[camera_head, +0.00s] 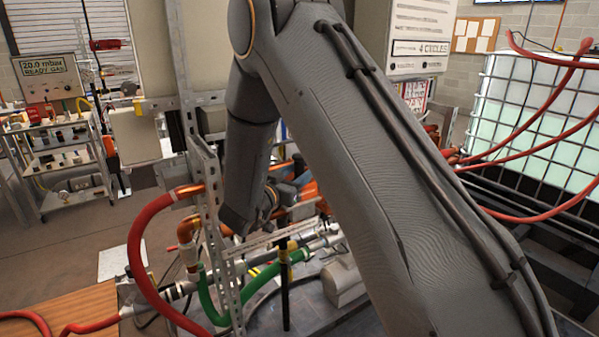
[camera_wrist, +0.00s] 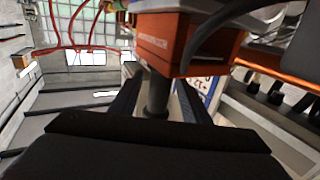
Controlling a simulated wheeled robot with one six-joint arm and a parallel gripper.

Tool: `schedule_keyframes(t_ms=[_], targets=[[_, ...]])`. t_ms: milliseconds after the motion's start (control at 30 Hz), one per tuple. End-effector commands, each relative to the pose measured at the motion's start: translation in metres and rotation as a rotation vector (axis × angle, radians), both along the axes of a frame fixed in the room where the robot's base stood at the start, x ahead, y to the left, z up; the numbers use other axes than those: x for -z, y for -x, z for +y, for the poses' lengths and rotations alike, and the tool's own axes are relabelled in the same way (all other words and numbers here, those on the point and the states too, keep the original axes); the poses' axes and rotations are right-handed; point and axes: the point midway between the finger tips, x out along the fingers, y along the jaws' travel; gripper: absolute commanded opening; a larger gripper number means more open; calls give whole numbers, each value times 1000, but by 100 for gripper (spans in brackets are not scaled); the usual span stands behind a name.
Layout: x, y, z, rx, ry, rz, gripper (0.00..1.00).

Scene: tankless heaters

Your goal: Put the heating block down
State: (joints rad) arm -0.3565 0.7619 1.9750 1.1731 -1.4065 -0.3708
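In the head view, orange parts (camera_head: 307,190) show just behind my arm, beside the metal frame. My arm hides most of that spot, and the fingertips are not clear there.
An upright perforated metal frame (camera_head: 215,220) stands left of my wrist, with a red hose (camera_head: 140,250) and a green hose (camera_head: 208,300) close by. A black post (camera_head: 285,285) rises from the bench. A grey metal block (camera_head: 343,283) stands on the bench (camera_head: 310,315).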

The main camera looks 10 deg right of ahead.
Motion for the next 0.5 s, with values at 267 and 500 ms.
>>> schedule_keyframes(t_ms=[267, 500], targets=[[-2, 0, 0, 0, 0, 0, 42], [-2, 18, 20, -3, 0, 0, 42]])
